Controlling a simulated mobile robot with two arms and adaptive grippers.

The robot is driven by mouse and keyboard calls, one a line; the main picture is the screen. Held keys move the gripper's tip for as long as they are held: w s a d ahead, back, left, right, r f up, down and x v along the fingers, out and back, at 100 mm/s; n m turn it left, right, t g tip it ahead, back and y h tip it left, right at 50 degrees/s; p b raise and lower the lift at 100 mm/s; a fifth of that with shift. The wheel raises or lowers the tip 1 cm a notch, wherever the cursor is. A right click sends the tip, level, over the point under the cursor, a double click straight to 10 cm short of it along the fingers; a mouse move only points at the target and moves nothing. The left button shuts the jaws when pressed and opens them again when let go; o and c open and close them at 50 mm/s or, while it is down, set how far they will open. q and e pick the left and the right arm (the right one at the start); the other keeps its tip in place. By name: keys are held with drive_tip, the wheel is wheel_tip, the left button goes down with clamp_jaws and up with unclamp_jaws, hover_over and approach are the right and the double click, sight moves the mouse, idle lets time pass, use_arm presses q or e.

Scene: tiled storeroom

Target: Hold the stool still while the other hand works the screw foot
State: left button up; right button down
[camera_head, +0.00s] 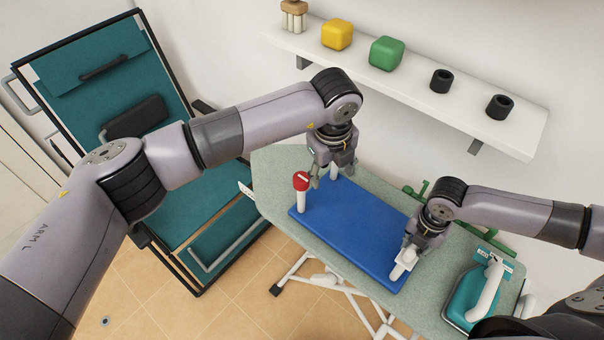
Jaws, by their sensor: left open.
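The stool lies upside down, its blue seat (350,225) flat on a grey-green ironing board (272,170). White legs point up from the seat. The near left leg carries a red foot (301,180) with a white mark on top. My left gripper (331,178) is open, pointing down just right of the red foot and apart from it. A far white leg (334,171) shows between its fingers; I cannot tell whether they touch it. My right gripper (410,247) is at the top of the near right white leg (397,272). Its fingers overlap that leg and their closure is unclear.
A teal iron (465,297) stands at the board's right end. A green object (413,193) is partly hidden behind my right arm. A wall shelf (410,85) holds yellow and green blocks and black cups. A teal folding chair (190,190) stands left, near the board.

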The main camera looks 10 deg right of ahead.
sight(303, 175)
use_arm(q)
drive_tip(key=w+a+r+t+y, duration=0.2)
drive_tip(key=w+a+t+y, duration=0.1)
drive_tip(key=shift+n, duration=0.3)
drive_tip(key=x, duration=1.1)
drive_tip(key=shift+s+f, duration=0.15)
drive_tip(key=shift+s, duration=0.15)
drive_tip(key=shift+c, duration=0.4)
drive_tip(key=shift+d, duration=0.15)
drive_tip(key=c, duration=1.1)
